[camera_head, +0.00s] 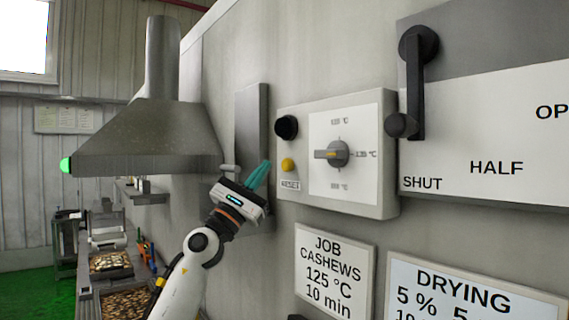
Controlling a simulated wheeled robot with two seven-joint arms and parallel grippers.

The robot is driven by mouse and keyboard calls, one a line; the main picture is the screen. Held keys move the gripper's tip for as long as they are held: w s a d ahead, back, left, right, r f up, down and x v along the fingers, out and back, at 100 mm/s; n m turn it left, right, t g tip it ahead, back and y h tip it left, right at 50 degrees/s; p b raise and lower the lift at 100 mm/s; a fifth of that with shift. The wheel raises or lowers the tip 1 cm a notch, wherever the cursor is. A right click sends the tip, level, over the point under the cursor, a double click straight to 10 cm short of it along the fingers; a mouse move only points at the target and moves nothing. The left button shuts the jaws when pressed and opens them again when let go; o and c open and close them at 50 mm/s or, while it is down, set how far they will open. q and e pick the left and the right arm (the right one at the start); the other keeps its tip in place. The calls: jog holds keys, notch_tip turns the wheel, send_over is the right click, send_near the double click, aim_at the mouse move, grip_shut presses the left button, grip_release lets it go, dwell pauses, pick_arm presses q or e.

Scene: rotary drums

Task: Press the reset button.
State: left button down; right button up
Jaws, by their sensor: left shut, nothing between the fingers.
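The reset button (288,165) is a small yellow knob on the left part of a pale control box on the wall. A RESET label (290,185) is under it and a black round knob (287,127) is above it. My left gripper (263,171) has teal fingers, which are shut with nothing between them. Its fingertips are just left of the box and the button in the picture; I cannot tell the exact depth between them. The button is fully visible. My right gripper is not in view.
The box also carries a temperature dial (332,154). A black lever (415,85) stands right of it on a SHUT/HALF panel (480,150). Job (334,275) and drying (470,290) signs hang below. A metal hood (150,140) and trays (112,264) are at left.

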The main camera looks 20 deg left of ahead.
pick_arm(q)
jog(key=shift+s+a+p, duration=0.15)
jog(key=shift+s+a, duration=0.2)
jog(key=shift+s, duration=0.25)
jog(key=shift+s+a+p, duration=0.15)
jog(key=shift+s+a, duration=0.15)
jog(key=shift+s, duration=0.3)
